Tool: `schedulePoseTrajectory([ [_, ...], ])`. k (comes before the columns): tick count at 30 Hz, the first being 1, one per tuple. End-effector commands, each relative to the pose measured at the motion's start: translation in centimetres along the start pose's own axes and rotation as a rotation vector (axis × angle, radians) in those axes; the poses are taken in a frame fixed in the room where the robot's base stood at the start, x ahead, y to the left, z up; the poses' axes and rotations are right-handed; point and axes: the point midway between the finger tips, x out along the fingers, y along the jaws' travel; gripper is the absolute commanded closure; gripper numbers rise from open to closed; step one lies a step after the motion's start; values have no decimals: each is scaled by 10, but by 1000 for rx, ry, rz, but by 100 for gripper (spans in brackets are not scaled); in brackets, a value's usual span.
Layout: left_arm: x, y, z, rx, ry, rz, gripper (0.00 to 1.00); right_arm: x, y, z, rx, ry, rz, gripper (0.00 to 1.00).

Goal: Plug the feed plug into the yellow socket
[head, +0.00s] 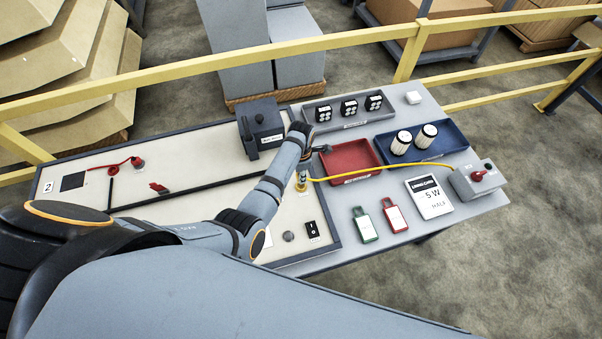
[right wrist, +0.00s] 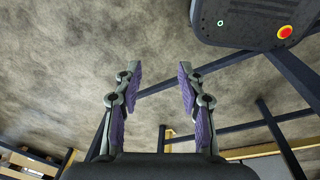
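The feed plug (head: 302,178) stands upright at the left end of the yellow cable, near the right edge of the beige panel. A yellow part shows at its base, where the yellow socket appears to be; I cannot tell how deep the plug sits. The yellow cable (head: 385,166) runs right to a grey box. My left gripper (head: 323,148) is small and dark behind the plug, beside the red tray, apparently apart from the plug; its finger opening is unclear. My right gripper (right wrist: 160,88) is open and empty over the floor in the right wrist view.
A yellow rail (head: 200,70) runs behind.

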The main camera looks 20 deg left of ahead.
Motion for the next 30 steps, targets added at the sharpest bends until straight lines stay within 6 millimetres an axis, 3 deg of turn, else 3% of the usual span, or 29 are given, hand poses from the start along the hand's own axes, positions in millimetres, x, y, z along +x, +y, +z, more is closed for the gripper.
schedulePoseTrajectory([
  [6,27,0,0,0,-1,0,100,27,-16,10,6,-12,-16,60],
  [12,42,0,0,0,-1,0,100,43,-17,9,6,-7,-16,60],
  [30,43,0,0,0,0,0,100,44,-7,6,2,-2,-4,60],
])
